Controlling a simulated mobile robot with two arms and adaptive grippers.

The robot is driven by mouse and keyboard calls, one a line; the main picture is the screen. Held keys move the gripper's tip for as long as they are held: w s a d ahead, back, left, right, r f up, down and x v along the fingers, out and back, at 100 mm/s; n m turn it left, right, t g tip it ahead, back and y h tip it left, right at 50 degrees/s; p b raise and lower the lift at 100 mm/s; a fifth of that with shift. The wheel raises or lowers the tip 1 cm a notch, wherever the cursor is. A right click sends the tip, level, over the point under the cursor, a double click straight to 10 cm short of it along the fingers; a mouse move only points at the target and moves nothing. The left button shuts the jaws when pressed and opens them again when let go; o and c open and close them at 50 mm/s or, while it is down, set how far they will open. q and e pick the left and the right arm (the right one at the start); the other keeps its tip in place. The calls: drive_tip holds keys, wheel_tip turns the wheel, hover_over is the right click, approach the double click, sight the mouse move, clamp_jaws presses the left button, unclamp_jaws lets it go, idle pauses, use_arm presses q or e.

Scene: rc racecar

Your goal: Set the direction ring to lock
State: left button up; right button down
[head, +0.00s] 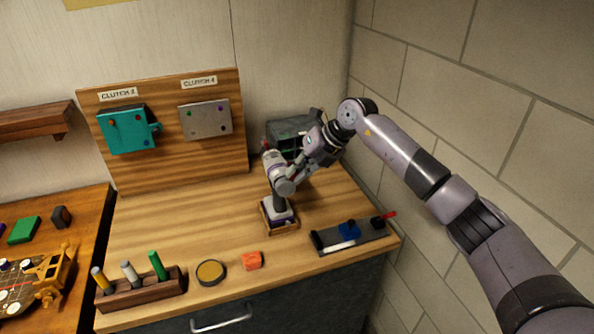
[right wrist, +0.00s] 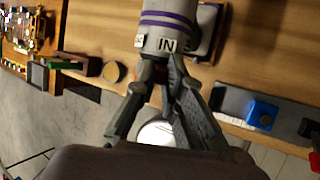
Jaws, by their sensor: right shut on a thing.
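A grey and purple power drill (head: 273,164) stands upright in a small wooden holder (head: 292,230) on the bench. Its grey round body with purple stripes fills the top of the right wrist view (right wrist: 180,18). A white label reading "IN" (right wrist: 167,44) shows on it, with part of another label to its left. My right gripper (head: 291,176) is at the drill's upper part. In the right wrist view its fingertips (right wrist: 160,63) are together just below the "IN" label, shut on the direction ring, which is mostly hidden. My left gripper is not in view.
A grey tray with a blue block (head: 349,230) and red-ended piece lies right of the drill. An orange cube (head: 252,260), a yellow-topped disc (head: 211,272) and a wooden rack (head: 145,291) of pegs stand in front. A panel (head: 170,90) stands behind. The bench's left middle is clear.

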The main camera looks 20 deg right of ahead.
sight(284, 177)
drive_tip(key=shift+a+r, duration=0.1)
drive_tip(key=shift+a+r+h, duration=0.2)
drive_tip(key=shift+a+h, duration=0.05)
drive_tip(key=shift+h, duration=0.25)
drive_tip(key=shift+a+n+h, duration=0.3)
drive_tip(key=shift+h, duration=0.4)
drive_tip(key=shift+a+r+n+h+b, duration=0.15)
drive_tip(key=shift+a+h+b, duration=0.2)
drive_tip(key=shift+h, duration=0.4)
drive_tip(key=shift+a+f+n+h+b, duration=0.15)
drive_tip(key=shift+a+h+b, duration=0.2)
drive_tip(key=shift+h, duration=0.4)
drive_tip(key=shift+a+r, duration=0.1)
drive_tip(key=shift+r, duration=0.05)
drive_tip(key=c, duration=1.7)
unclamp_jaws()
drive_tip(key=v, duration=1.2)
drive_tip(key=shift+s, duration=0.1)
